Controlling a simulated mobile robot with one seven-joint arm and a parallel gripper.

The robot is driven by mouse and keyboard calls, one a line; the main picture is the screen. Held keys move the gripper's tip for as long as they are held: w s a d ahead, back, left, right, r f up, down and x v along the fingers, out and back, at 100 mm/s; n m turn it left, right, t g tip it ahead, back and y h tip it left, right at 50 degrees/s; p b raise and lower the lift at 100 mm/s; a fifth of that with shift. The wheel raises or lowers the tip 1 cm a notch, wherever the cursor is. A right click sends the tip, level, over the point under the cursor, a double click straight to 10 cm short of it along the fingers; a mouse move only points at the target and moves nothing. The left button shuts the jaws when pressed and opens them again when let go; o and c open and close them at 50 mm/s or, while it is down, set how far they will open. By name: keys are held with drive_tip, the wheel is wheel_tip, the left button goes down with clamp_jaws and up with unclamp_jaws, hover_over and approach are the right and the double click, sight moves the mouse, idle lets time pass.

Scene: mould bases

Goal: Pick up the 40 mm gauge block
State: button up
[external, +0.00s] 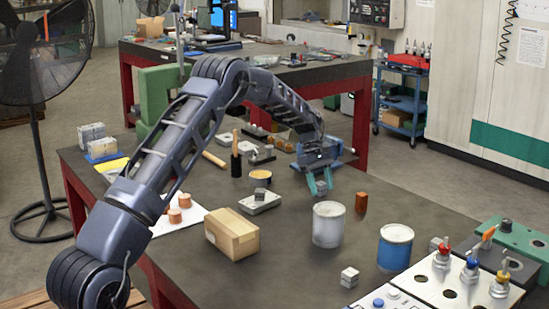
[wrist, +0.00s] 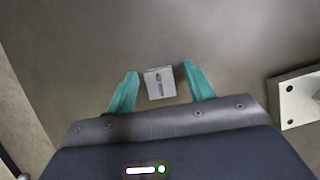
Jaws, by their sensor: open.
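A small light-grey block (wrist: 160,84) with dark marking, seemingly the gauge block, lies on the dark bench top in the wrist view. The marking is too small to read. My gripper (wrist: 161,69) is open, with one teal finger to each side of the block and a visible gap on both sides. In the external view my gripper (external: 321,189) points down at the bench behind the white tin, and the grey block (external: 320,187) shows between its fingers. I cannot tell the exact height of the fingertips above the bench.
A cardboard box (external: 232,234) is further left. A pale plate (wrist: 299,97) lies right in the wrist view.

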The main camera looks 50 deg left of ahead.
clamp_jaws()
drive_tip(key=shift+r, duration=0.1)
